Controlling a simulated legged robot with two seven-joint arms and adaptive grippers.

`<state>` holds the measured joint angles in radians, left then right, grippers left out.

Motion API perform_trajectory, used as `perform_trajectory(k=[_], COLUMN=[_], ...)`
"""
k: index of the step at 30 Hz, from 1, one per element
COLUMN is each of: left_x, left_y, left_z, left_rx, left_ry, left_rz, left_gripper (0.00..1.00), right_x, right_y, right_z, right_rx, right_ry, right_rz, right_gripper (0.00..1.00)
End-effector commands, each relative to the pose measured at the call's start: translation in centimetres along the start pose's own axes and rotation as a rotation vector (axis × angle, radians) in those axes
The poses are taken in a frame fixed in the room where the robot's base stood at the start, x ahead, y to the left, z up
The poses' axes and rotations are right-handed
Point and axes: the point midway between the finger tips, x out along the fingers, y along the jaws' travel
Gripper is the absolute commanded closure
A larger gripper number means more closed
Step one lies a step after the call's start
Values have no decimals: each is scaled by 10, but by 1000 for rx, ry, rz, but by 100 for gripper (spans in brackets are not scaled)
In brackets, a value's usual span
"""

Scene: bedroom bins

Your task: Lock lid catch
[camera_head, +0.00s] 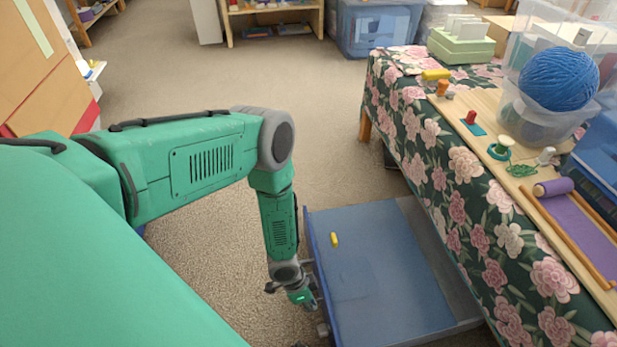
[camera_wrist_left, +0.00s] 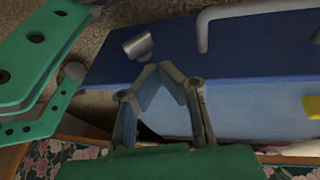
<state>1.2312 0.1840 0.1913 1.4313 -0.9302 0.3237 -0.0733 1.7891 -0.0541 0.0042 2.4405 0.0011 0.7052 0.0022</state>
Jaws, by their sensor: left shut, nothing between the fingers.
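A blue bin with a flat blue lid (camera_head: 385,265) sits on the carpet beside the table. A small grey catch (camera_head: 323,328) is on its near left edge, and it also shows in the left wrist view (camera_wrist_left: 138,45). My left gripper (camera_head: 310,302) points down at the left side of the bin, close to the catch. In the left wrist view its fingertips (camera_wrist_left: 166,70) meet with nothing between them, just beside the catch. I cannot tell whether they touch it or whether the catch is fastened. My right gripper is not in view.
A small yellow piece (camera_head: 335,240) lies on the lid. A table with a flowered cloth (camera_head: 465,165) stands close on the right, with a clear tub and blue yarn (camera_head: 558,78) on it. A cardboard box (camera_head: 45,75) is at the far left. Carpet behind the bin is open.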

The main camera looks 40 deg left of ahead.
Motion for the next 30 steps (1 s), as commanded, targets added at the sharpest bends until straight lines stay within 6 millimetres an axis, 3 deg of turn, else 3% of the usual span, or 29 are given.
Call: perform_trajectory(k=[1, 4, 12, 30], left_x=[17, 37, 66, 71], left_y=[-1, -1, 13, 18], left_z=[2, 2, 8, 12], left_rx=[1, 0, 2, 0], left_ry=[0, 1, -3, -1], left_rz=[1, 1, -2, -1], left_gripper=[100, 100, 100, 100], right_x=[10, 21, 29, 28], right_y=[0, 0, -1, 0], right_z=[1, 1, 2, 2], right_rx=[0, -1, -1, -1], right_ry=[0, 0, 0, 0], right_rz=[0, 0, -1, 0], right_gripper=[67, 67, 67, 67])
